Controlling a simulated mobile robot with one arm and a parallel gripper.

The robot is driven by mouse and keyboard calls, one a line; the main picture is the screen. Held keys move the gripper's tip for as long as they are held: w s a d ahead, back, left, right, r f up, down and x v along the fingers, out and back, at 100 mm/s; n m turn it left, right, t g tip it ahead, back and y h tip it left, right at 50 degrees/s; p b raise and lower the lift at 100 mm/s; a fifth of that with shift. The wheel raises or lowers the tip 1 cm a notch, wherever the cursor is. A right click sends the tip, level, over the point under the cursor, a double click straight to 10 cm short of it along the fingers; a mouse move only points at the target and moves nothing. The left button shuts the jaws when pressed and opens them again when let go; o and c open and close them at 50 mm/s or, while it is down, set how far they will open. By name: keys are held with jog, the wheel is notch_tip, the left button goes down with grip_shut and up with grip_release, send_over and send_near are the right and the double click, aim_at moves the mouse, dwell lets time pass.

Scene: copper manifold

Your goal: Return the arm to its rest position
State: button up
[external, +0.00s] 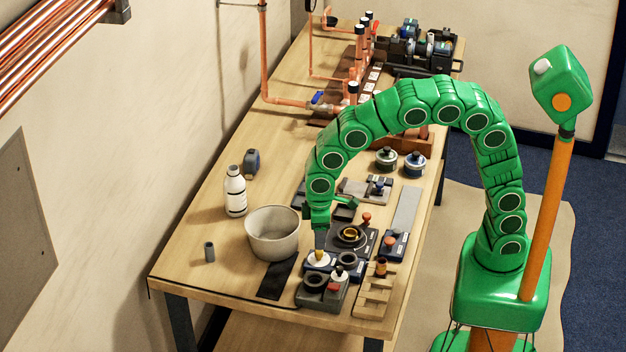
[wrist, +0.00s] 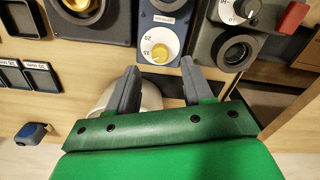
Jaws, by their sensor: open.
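My green arm arches over the workbench (external: 190,255) from its base at the right, with its end pointing down. My gripper (wrist: 160,82) is open in the wrist view, its two grey fingers apart with nothing between them. In the external view, my gripper (external: 322,232) hangs beside the right rim of a pale bowl (external: 272,238), above or near the small fixtures; its exact height is hard to tell. A blue block with a yellow knob and white dial (wrist: 160,42) lies just beyond the fingertips in the wrist view.
A grey block with a dark ring (wrist: 236,50) and a black holed block (wrist: 80,22) flank the knob. Copper pipes (external: 352,90) rise at the back. The bench's left front is mostly clear.

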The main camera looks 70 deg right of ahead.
jog(key=shift+r, duration=1.45)
jog(key=shift+d, duration=0.1)
jog(key=shift+s+d+r, duration=0.15)
jog(key=shift+s+d, duration=0.05)
jog(key=shift+d, duration=0.1)
jog(key=s+d+r+m, duration=0.2)
jog(key=s+d+r, duration=0.2)
jog(key=s+d, duration=0.8)
jog(key=s+d+m+g, duration=0.1)
jog(key=s+d, duration=0.3)
jog(key=s, duration=0.6)
jog(key=s+d, duration=0.4)
jog(key=s, duration=0.6)
jog(key=shift+s+d+f+m+g, duration=0.2)
jog(key=shift+s+m+g, duration=0.05)
jog(key=shift+m+g, duration=0.15)
jog(key=shift+c, duration=0.4)
